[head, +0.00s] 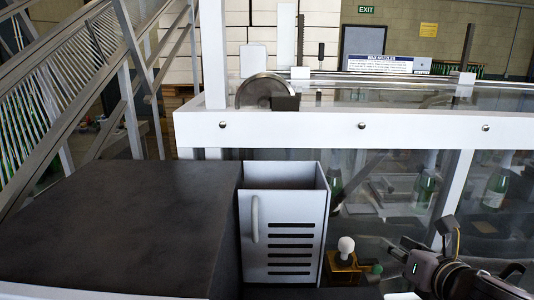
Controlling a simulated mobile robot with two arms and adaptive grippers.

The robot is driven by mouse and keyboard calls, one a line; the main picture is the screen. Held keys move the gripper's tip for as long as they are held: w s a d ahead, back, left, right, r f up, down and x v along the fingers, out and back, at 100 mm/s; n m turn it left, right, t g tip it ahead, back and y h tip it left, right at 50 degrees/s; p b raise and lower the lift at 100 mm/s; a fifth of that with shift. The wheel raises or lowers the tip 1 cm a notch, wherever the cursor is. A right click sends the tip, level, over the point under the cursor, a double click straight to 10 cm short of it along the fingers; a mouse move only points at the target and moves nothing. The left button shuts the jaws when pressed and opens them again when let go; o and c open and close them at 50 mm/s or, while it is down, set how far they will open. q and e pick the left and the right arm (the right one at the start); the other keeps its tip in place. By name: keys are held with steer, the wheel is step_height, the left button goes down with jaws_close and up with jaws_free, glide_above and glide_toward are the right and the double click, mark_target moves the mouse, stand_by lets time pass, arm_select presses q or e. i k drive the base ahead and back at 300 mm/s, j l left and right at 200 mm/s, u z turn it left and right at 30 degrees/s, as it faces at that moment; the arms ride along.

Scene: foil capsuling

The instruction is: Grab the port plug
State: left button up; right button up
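No thing in the head view is plain enough to name for sure as the port plug. A small white round knob (346,245) stands upright on a brass-coloured block (343,262), right of the white slotted box; I cannot tell whether it is the plug. My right gripper (412,246) is at the lower right, to the right of the knob and apart from it. Its fingers are small and dark, and I cannot tell whether they are open or shut. My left gripper is not in view.
A dark-topped counter (120,225) fills the lower left. The white box (283,235) with a handle and slots stands beside it. A white frame rail (300,132) with clear panels runs across behind. Green bottles (424,188) show behind the panel.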

mark_target(343, 258)
steer(key=k+l, duration=0.1)
steer(key=k, duration=1.3)
